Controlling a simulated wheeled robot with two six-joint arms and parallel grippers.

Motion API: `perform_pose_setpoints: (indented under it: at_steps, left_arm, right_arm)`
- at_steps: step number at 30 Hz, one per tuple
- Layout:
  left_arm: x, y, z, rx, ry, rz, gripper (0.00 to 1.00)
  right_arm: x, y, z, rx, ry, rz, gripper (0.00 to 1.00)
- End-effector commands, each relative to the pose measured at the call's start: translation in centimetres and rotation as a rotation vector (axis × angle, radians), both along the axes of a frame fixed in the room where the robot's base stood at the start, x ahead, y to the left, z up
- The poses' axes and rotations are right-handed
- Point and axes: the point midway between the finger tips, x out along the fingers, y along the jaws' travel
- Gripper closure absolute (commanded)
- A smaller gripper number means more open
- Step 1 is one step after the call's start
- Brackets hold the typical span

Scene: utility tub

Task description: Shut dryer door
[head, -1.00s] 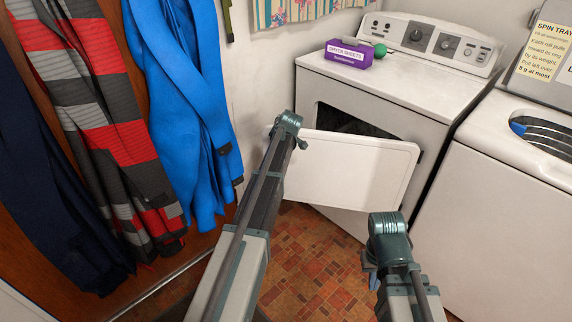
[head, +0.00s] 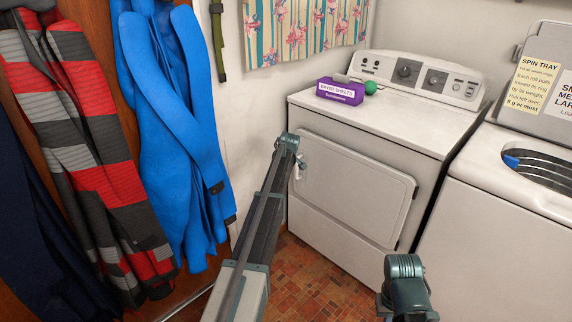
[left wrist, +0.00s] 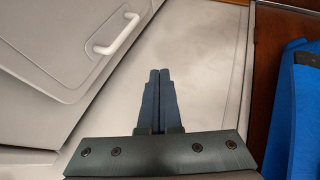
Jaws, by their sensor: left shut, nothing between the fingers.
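The dryer (head: 378,128) is a white machine against the wall in the head view. Its door (head: 355,178) lies against the front and looks flush, with no dark opening visible. The left wrist view shows the door (left wrist: 50,45) at the upper left with a white handle (left wrist: 119,35). My left gripper (head: 301,166) is at the door's left edge in the head view. In the left wrist view its fingers (left wrist: 158,73) are shut and empty, to the right of the handle. My right gripper (head: 400,300) is low in front of the dryer; its fingers are hidden.
A purple dryer sheets box (head: 340,91) and a green ball (head: 371,88) sit on top of the dryer. A white washer (head: 490,235) with an open lid stands at the right. Blue clothing (head: 175,130) and a striped garment (head: 95,150) hang at the left. The tiled floor (head: 305,275) shows below.

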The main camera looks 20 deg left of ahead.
Motion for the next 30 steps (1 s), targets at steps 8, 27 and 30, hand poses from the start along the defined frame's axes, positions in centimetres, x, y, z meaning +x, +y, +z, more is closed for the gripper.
perform_pose_setpoints:
  at_steps: [8,27,30]
  left_arm:
    - [-3.8,0.5,1.3,-0.001,-0.002,-0.003,1.00]
    - [-8.5,-1.9,8.1,-0.001,-0.001,-0.002,1.00]
    - [-8.4,-1.9,8.0,-0.001,-0.001,-0.002,1.00]
  right_arm:
    - [0.0,0.0,1.3,0.000,0.000,0.000,1.00]
    - [0.0,0.0,8.1,0.000,0.000,0.000,1.00]
    - [0.0,0.0,8.0,0.000,0.000,0.000,1.00]
